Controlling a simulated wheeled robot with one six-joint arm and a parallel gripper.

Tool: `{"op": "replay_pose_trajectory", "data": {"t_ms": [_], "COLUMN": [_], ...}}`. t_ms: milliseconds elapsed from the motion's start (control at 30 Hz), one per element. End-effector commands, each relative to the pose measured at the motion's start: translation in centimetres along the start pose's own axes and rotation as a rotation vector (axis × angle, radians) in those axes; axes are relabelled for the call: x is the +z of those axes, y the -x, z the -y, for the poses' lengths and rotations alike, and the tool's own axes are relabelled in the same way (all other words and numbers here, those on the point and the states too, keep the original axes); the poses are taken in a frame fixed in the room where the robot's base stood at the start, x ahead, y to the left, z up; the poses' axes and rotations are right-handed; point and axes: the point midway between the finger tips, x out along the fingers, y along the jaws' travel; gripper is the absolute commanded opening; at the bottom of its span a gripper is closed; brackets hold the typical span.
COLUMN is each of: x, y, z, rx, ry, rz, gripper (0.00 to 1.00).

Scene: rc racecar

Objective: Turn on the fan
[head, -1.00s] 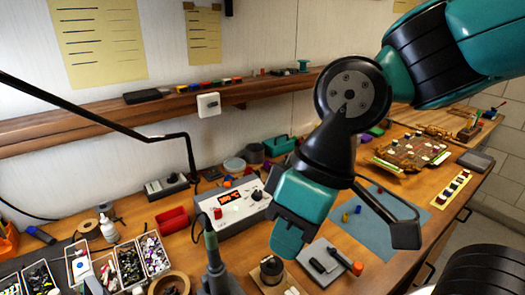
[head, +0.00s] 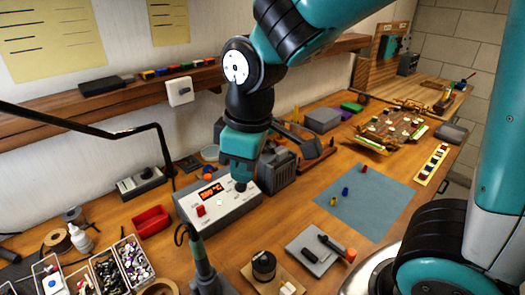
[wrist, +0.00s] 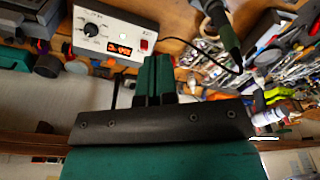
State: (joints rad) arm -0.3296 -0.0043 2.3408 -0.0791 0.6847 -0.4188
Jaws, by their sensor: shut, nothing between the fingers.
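A grey box with a dark grille (head: 281,170), which looks like the fan, stands on the bench right of the soldering station; my arm partly covers it. No switch on it can be made out. My gripper (head: 240,172) is shut and empty, pointing down above the station and left of the grey box. In the wrist view its closed teal fingers (wrist: 156,72) show beside the station. A small white switch box (head: 180,91) is on the shelf's front edge; I cannot tell what it controls.
The white soldering station (head: 220,207) with red display and knob sits below my gripper. The soldering iron (head: 203,262) stands in front of it. A red tray (head: 152,220) and parts bins (head: 108,274) lie left. The blue mat (head: 365,205) is mostly bare.

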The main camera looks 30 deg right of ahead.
Motion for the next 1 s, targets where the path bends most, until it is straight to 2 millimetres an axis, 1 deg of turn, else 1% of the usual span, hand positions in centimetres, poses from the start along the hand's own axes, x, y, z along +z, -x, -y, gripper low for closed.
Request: {"op": "replay_pose_trajectory", "data": {"t_ms": [33,67,100,167,200,300,400,500,600,700,800,1000], "x": [-1.5,-2.3,-3.2,-4.3,-4.9,-6.0,-6.5,-6.6,-6.5,-6.3,-6.3,-6.2], "y": [-1.4,-2.2,-3.3,-4.9,-6.0,-8.3,-10.1,-11.2,-11.8,-12.1,-12.1,-12.1], "z": [-2.7,-4.4,-6.6,-9.6,-11.4,-15.1,-17.3,-18.3,-18.6,-18.6,-18.6,-18.5], "rx": [0.066,0.113,0.174,0.258,0.31,0.419,0.489,0.522,0.532,0.53,0.528,0.528], "ry": [0.065,0.113,0.176,0.274,0.341,0.508,0.655,0.765,0.835,0.873,0.887,0.888], "rz": [0.059,0.097,0.154,0.252,0.324,0.529,0.746,0.943,1.092,1.184,1.224,1.23], "gripper": [0.0,0.0,0.0,0.0,0.0,0.0,0.0,0.0,0.0,0.0,0.0,0.0]}}
